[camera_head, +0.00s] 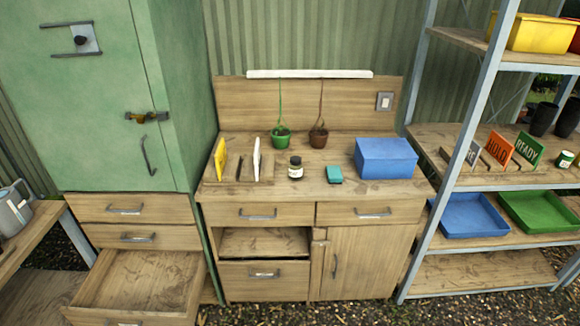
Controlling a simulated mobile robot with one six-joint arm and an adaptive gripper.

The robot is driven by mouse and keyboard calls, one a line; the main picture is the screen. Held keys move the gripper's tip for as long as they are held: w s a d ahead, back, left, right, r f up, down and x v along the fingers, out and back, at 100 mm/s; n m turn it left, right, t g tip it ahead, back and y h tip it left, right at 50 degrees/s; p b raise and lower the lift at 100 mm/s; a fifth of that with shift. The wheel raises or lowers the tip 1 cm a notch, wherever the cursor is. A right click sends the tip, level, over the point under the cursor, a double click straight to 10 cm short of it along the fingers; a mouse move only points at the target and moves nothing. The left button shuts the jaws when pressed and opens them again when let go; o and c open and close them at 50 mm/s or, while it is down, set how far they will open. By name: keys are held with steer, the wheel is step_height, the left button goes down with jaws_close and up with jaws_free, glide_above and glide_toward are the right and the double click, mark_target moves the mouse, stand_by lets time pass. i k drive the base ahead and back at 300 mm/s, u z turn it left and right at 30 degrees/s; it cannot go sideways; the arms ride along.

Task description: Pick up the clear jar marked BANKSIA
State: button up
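A small jar (295,172) with a black lid and a pale label stands upright on the wooden bench top, near its middle. The label is too small to read, so I cannot tell whether it says BANKSIA. Another small container (564,160), green with a pale label, stands on the right-hand shelf; its lettering is also too small to read. My gripper is not in view.
A drawer (140,285) stands open at lower left. Shelving (470,100) with trays and HOLD and READY signs stands right.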

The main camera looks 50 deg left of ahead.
mark_target(295, 165)
steer(key=u, duration=0.4)
steer(key=i, duration=0.65)
steer(key=u, duration=0.95)
steer(key=i, duration=0.7)
steer(key=u, duration=0.4)
